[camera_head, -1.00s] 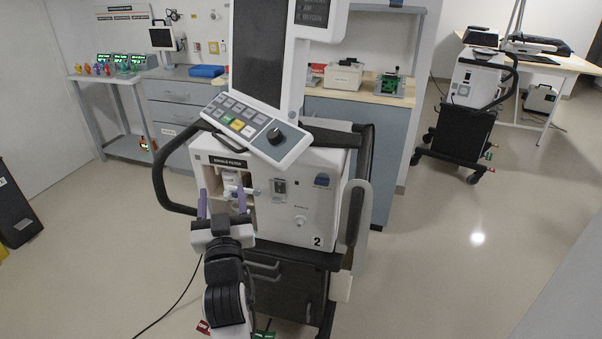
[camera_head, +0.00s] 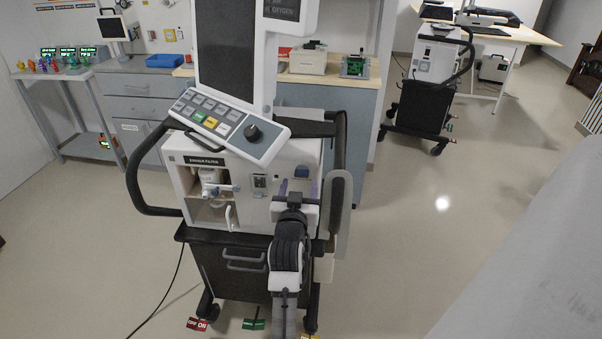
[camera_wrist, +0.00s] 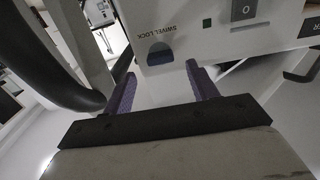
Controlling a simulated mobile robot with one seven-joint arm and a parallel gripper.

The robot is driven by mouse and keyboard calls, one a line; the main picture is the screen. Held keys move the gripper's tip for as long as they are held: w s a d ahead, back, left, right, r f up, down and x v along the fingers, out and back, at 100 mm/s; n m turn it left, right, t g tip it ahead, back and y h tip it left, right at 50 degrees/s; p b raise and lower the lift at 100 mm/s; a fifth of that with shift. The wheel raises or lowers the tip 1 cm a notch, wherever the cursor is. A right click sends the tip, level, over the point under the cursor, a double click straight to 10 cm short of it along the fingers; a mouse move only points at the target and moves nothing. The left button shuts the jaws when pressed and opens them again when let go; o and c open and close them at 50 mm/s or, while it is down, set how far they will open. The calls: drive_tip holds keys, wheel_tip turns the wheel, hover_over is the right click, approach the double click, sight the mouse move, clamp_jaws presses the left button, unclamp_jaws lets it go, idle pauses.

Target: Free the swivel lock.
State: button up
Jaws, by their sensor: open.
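The swivel lock is a blue half-round piece on the white front of the ventilator (camera_head: 252,217), at the upper right, below the control panel. In the wrist view the lock (camera_wrist: 160,54) sits beside the printed words SWIVEL LOCK. In the head view it shows as a small blue patch (camera_head: 301,171) just above my gripper. My gripper (camera_head: 298,187) is open, with purple fingers. In the wrist view the fingers (camera_wrist: 160,72) stand either side of the lock, with nothing visible between them. Whether they touch the panel, I cannot tell.
An open filter compartment (camera_head: 211,196) with white parts lies left of my gripper. A black side handle (camera_head: 140,170) curves out at the left.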

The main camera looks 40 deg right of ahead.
sight(301, 176)
drive_tip(key=shift+p+x, duration=0.4)
drive_tip(key=shift+x, duration=1.95)
drive_tip(key=c, duration=1)
